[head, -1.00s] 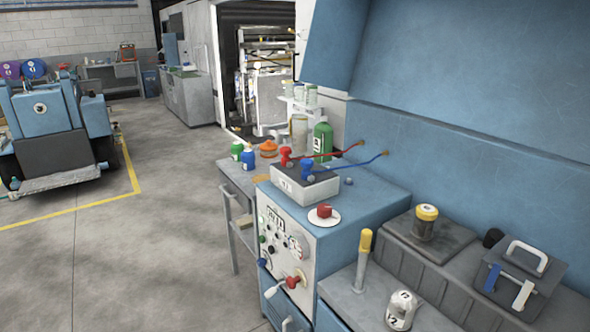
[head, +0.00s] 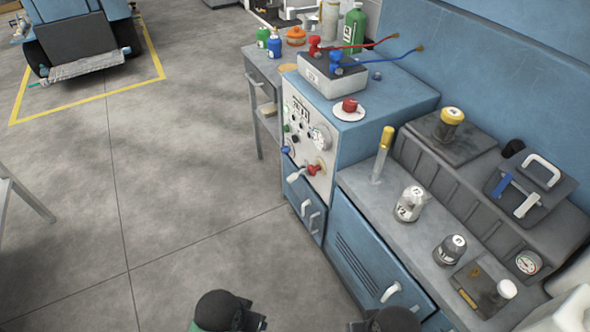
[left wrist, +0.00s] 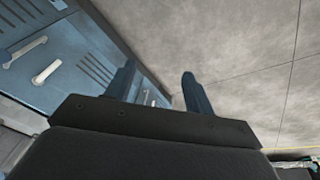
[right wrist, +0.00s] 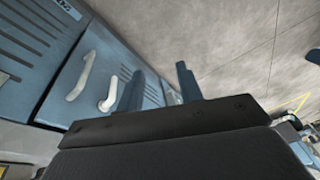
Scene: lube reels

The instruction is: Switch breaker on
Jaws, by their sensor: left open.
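No part is clearly labelled as the breaker. A light control panel (head: 306,135) on the front of a blue cabinet carries a gauge, small knobs and a red-knobbed lever (head: 314,169). A red button (head: 350,105) on a white disc sits on the cabinet top. At the right, a grey box (head: 522,190) has white handles and a blue one; whether any is a breaker I cannot tell. My left gripper (left wrist: 160,85) and right gripper (right wrist: 160,82) are open and empty, apart from the panel, with cabinet doors and floor beyond their fingers.
A battery-like box (head: 333,75) with red and blue cable clamps sits on the cabinet. Bottles and a yellow-topped rod (head: 382,152) stand on the grey bench. Cabinet handles (head: 390,292) stick out in front.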

